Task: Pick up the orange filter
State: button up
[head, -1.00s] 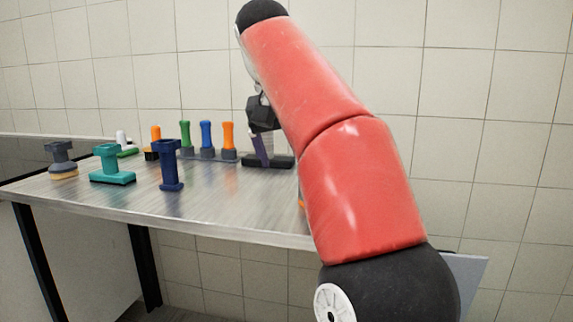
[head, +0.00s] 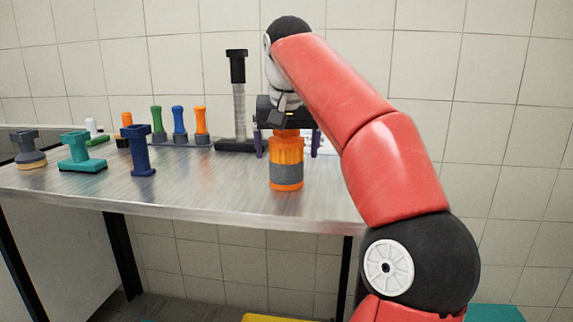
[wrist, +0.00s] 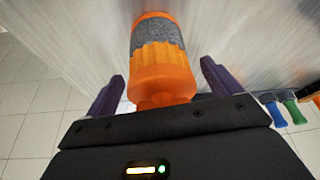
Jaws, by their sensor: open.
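The orange filter (head: 286,178) is a ribbed orange cylinder with a grey band, standing upright on the table near its front edge. It also shows in the wrist view (wrist: 160,75), with its narrower end closest to my palm. My gripper (head: 287,154) is open at the filter's upper part, with one purple finger on each side. In the wrist view my gripper (wrist: 163,71) has a visible gap between each finger and the filter. The fingers do not appear to touch it.
A black stand with a ribbed grey column (head: 239,110) rises behind, left of the filter. Green, blue and orange handled tools (head: 178,122) stand at the back. A navy tool (head: 141,152), a teal tool (head: 82,153) and a grey one (head: 28,150) stand left. The table (head: 205,185) is clear just left of the filter.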

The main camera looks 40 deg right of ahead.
jog(key=shift+w+f, duration=0.15)
jog(key=shift+f, duration=0.25)
jog(key=shift+c, duration=0.3)
jog(key=c, duration=1.2)
jog(key=shift+r, duration=0.1)
jog(key=shift+c, duration=0.3)
